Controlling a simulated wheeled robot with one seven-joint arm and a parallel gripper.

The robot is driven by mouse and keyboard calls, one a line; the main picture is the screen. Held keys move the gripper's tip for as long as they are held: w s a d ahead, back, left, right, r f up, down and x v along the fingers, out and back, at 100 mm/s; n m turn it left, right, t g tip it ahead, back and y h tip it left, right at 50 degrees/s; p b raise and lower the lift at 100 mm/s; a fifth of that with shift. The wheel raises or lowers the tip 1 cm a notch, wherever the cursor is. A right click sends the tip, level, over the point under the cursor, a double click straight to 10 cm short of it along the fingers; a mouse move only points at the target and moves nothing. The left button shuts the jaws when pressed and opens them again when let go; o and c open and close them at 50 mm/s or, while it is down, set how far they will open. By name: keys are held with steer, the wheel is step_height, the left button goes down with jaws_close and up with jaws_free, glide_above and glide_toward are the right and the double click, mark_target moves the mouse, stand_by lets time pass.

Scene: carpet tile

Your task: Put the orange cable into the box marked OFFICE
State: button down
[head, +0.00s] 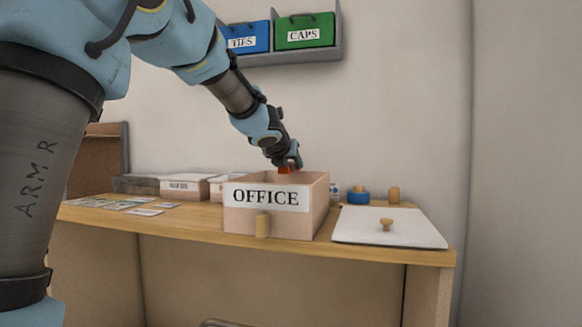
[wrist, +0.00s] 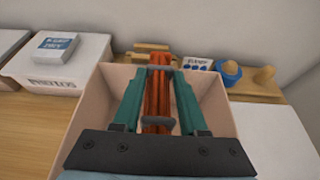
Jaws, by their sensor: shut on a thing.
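The orange cable (wrist: 158,96) is a bundle with a grey band, held between the green fingers of my gripper (wrist: 159,100) in the wrist view. A small orange part of the cable (head: 285,170) shows under my gripper (head: 292,163) in the head view. My gripper is shut on it at the top of the box marked OFFICE (head: 243,220), over its opening. The box is pale pink, open at the top, with a wooden knob on its front. Its rim also shows around the gripper in the wrist view (wrist: 88,110). The cable's lower end is hidden.
A white lid (head: 400,236) with a knob lies right of the box. A blue bowl (head: 358,197) and a wooden peg (head: 394,195) stand behind it. White boxes (head: 184,187) stand at the left, with flat cards (head: 120,203) before them. Blue and green bins (head: 304,30) hang above.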

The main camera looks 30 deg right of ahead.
steer(key=shift+f, duration=0.1)
steer(key=shift+c, duration=2.2)
jaws_free()
steer(key=shift+s+a+r, duration=0.1)
steer(key=shift+r, duration=0.1)
steer(key=p+v, duration=0.2)
steer(key=v, duration=0.9)
steer(key=shift+s+a, duration=0.25)
steer(key=shift+r, duration=0.1)
